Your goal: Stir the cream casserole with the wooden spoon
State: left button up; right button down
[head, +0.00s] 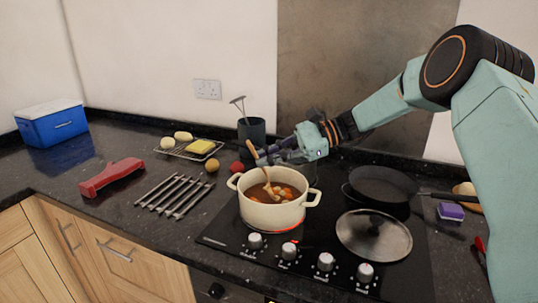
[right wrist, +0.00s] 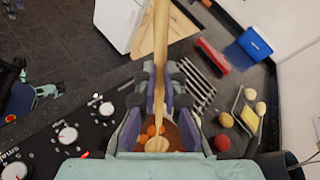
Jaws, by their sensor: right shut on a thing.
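The cream casserole (head: 264,217) stands on the black hob, with brown stew and orange pieces inside. The wooden spoon (head: 267,177) stands tilted, its lower end in the stew. My right gripper (head: 272,156) is above the casserole's back rim, shut on the spoon's handle. In the right wrist view the spoon (right wrist: 160,45) runs up between the fingers of my right gripper (right wrist: 161,88), and its bowl shows among the orange pieces. The fingers and wrist hide part of the casserole there. My left gripper is in neither view.
A glass lid (head: 374,236) and a dark pan (head: 380,187) lie right of the casserole. A dark utensil pot (head: 252,132) stands behind it. A metal rack (head: 173,196), a red object (head: 111,177) and a blue box (head: 52,123) are to the left.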

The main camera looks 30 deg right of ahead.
jog(key=s+a+r+p, duration=0.2)
jog(key=a+r+p, duration=0.1)
jog(key=r+p, duration=0.3)
jog(key=shift+s+r, duration=0.4)
jog(key=shift+r, duration=0.15)
jog(key=shift+a+r, duration=0.1)
notch_tip(320, 180, up, 5)
jog(key=p, duration=0.4)
